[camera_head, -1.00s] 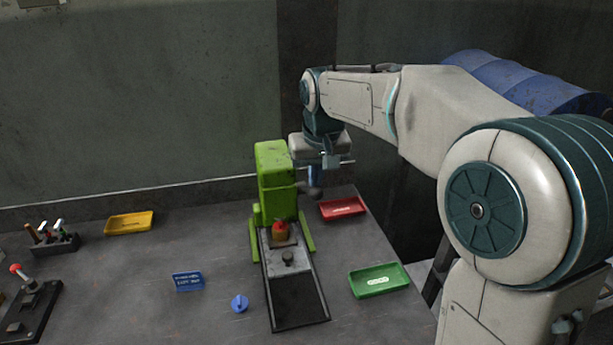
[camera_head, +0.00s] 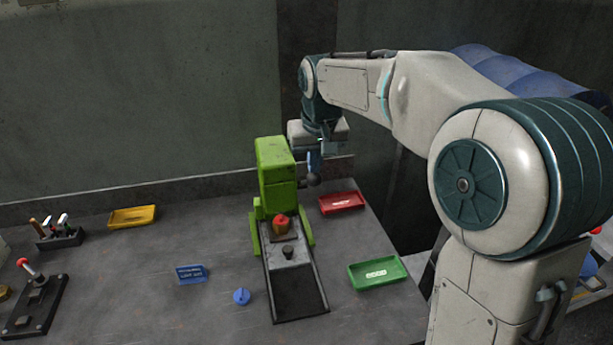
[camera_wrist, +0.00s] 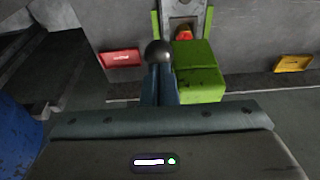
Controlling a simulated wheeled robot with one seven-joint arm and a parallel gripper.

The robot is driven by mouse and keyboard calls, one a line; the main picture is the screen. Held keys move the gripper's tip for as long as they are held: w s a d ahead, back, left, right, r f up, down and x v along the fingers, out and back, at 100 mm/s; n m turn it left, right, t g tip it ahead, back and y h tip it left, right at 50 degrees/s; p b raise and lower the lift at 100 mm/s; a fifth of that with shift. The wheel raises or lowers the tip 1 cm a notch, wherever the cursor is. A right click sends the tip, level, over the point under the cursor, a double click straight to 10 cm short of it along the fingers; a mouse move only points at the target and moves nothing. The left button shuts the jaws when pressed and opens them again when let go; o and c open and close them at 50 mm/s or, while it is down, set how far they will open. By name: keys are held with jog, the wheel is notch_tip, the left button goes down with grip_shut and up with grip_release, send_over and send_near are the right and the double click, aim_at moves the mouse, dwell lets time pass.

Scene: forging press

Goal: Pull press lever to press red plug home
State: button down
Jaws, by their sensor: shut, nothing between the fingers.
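The green press (camera_head: 275,165) stands at the back of the bench. The red plug (camera_head: 281,219) sits in an orange-brown block on its bed, below the press head; it also shows in the wrist view (camera_wrist: 184,33). The lever's dark ball knob (camera_head: 313,180) is at the right side of the press, and it is large in the wrist view (camera_wrist: 158,53). The lever's rod is mostly hidden. My gripper (camera_head: 314,162) is shut, pointing down right above the knob. In the wrist view its blue fingers (camera_wrist: 160,85) are close to the knob; I cannot tell whether they touch.
A red tray (camera_head: 341,203) and a green tray (camera_head: 377,273) lie right of the press. The bench's left middle is clear.

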jog(key=p+v, duration=0.2)
jog(key=v, duration=0.1)
jog(key=w+p+v, duration=0.1)
jog(key=p+v, duration=0.2)
jog(key=shift+w+a+r, duration=0.15)
jog(key=shift+a+r, duration=0.05)
jog(key=shift+f, duration=0.1)
jog(key=s+d+f+m+b, duration=0.1)
jog(key=s+d+f, duration=0.2)
jog(key=s+d, duration=0.2)
jog(key=s+d+f+m+b, duration=0.1)
jog(key=s+d+f, duration=0.3)
jog(key=s, duration=0.8)
jog(key=s+d+f+m+t+b, duration=0.1)
jog(key=s+d+f+b, duration=0.1)
jog(key=s+d, duration=0.5)
jog(key=shift+s+f+h, duration=0.4)
jog(key=shift+s+f, duration=0.35)
jog(key=shift+f, duration=0.05)
